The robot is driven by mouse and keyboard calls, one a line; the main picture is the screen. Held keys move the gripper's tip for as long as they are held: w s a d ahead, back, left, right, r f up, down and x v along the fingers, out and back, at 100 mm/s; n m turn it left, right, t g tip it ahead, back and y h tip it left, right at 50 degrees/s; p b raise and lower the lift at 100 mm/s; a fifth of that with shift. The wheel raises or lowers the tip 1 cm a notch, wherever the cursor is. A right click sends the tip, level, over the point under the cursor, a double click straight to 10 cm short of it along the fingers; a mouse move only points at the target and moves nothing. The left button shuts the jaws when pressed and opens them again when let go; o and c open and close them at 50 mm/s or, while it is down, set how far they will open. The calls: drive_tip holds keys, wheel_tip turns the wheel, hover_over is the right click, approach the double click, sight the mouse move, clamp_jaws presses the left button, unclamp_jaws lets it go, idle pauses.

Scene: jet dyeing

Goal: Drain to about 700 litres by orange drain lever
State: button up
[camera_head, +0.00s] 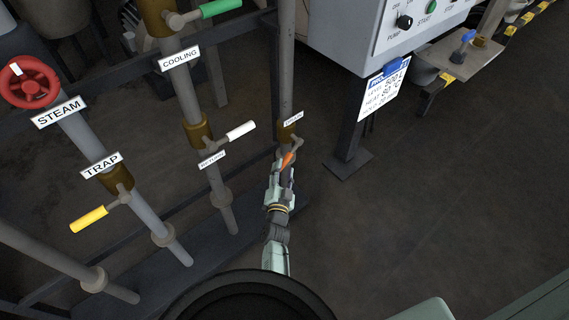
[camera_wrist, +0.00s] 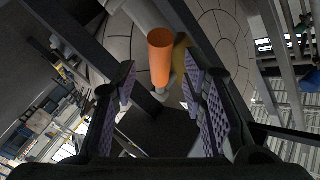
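The orange drain lever (camera_head: 287,159) sits on the pipe under a white label (camera_head: 293,119), which is small and hard to read. In the wrist view the orange lever (camera_wrist: 160,57) stands ahead, between the two finger lines and beyond the tips. My gripper (camera_head: 284,174) is just below the lever in the head view. Its purple-padded fingers (camera_wrist: 160,90) are spread apart with nothing between their pads. Whether a finger touches the lever in the head view, I cannot tell. No litre gauge is readable here.
A red STEAM wheel (camera_head: 28,82), yellow TRAP lever (camera_head: 89,219), white RETURN lever (camera_head: 241,131) and green COOLING lever (camera_head: 221,8) are at left. A control box (camera_head: 385,30) with a hanging card (camera_head: 384,93) is at right. Open floor lies right of my arm.

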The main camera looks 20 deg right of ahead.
sight(284, 165)
drive_tip(key=shift+b+x, duration=0.75)
drive_tip(key=shift+x, duration=1.55)
drive_tip(key=shift+c, duration=0.3)
clamp_jaws()
